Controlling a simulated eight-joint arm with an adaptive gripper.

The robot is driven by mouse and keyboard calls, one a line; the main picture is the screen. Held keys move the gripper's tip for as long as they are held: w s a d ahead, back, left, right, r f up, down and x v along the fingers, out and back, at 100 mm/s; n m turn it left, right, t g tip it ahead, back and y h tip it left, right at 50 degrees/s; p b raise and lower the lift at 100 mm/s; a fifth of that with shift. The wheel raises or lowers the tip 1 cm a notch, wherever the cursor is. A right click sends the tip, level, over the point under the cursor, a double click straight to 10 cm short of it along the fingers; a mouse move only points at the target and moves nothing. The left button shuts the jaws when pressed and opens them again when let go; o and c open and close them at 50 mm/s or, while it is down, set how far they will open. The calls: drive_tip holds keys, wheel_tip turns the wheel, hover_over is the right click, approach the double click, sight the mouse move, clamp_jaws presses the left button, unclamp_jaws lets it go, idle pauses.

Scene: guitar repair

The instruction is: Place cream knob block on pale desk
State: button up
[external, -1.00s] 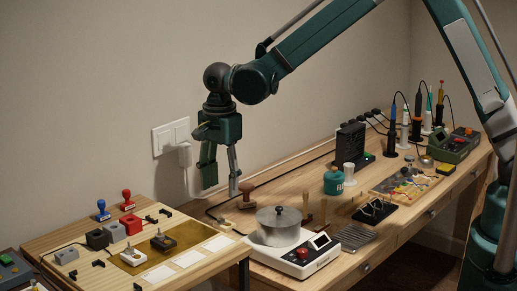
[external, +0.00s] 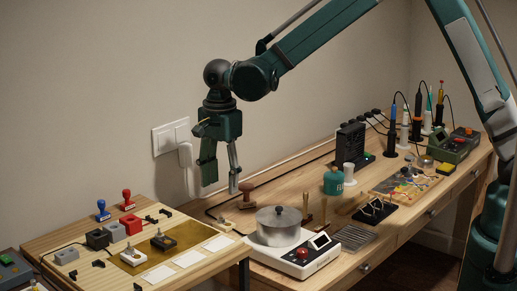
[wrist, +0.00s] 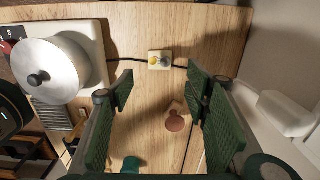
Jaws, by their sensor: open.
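The desk (external: 290,187) runs along the wall there. My gripper (external: 221,178) hangs above the desk's left end, its fingers apart and empty. In the wrist view my gripper (wrist: 158,88) has its fingers spread on either side, with the block seen beyond the tips.
A wooden-handled stamp (external: 248,192) stands close by my gripper. A white scale (external: 300,259) carries a metal pot (external: 278,229). A second table (external: 60,228) with stamps and blocks stands at left.

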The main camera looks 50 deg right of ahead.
drive_tip(key=shift+d+r, duration=0.1)
drive_tip(key=s+d+r+n+t, duration=0.3)
drive_tip(key=s+d+r+n, duration=0.6)
drive_tip(key=s+d+r, duration=0.75)
drive_tip(key=s+d+r+n+t, duration=0.2)
drive_tip(key=s+d+n, duration=0.2)
drive_tip(key=s, duration=0.5)
drive_tip(key=s+d+r+n+t, duration=0.1)
drive_tip(key=s+d+n+t, duration=0.1)
drive_tip(key=s+d+n, duration=0.3)
drive_tip(key=s+d, duration=0.4)
drive_tip(key=s, duration=0.1)
drive_tip(key=shift+s+r, duration=0.25)
drive_tip(key=shift+r, duration=0.1)
